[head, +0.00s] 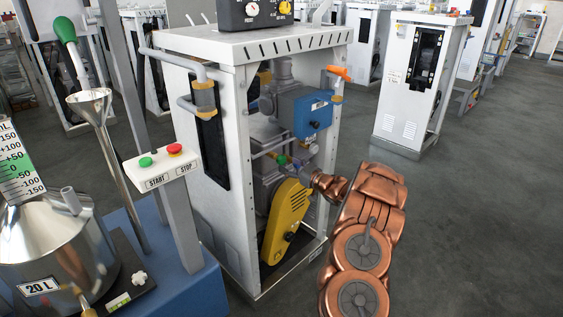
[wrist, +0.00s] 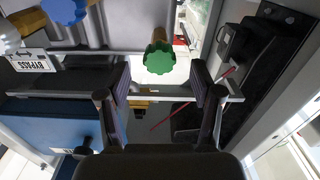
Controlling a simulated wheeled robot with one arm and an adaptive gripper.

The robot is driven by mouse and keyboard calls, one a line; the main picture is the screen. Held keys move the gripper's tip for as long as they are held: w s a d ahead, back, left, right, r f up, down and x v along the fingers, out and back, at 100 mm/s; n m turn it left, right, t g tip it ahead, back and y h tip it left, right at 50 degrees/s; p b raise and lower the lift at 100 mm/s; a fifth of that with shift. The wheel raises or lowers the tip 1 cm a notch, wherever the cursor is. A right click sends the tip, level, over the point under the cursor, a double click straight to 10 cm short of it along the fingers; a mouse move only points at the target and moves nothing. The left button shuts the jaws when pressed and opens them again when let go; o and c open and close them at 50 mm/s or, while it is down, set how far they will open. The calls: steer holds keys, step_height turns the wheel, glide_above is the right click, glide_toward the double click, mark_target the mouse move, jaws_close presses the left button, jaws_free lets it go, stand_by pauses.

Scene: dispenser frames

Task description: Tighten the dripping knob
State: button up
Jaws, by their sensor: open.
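A green lobed knob (wrist: 159,58) on a brass stem is in the upper middle of the wrist view. My gripper (wrist: 160,80) is open, with one dark finger on each side of the picture below and around the knob's line; it holds nothing. A blue knob (wrist: 65,8) and a pale knob (wrist: 8,38) are at the upper left, near a BYPASS label (wrist: 32,62). In the head view, my gripper (head: 312,178) reaches into the open side of the white machine frame, near the small green knob (head: 281,160). I cannot make out drips on any knob.
Inside the white frame (head: 222,190) are a blue box (head: 305,110) and a yellow guard (head: 287,215), close to my arm. An orange-handled valve (head: 339,72) is at the frame's upper right. Another white cabinet (head: 410,85) stands behind; the floor at right is clear.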

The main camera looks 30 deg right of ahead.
mark_target(283, 161)
steer(key=shift+x, duration=2.6)
steer(key=shift+c, duration=0.2)
steer(key=c, duration=1.1)
steer(key=shift+r, duration=0.1)
steer(key=shift+p, duration=0.35)
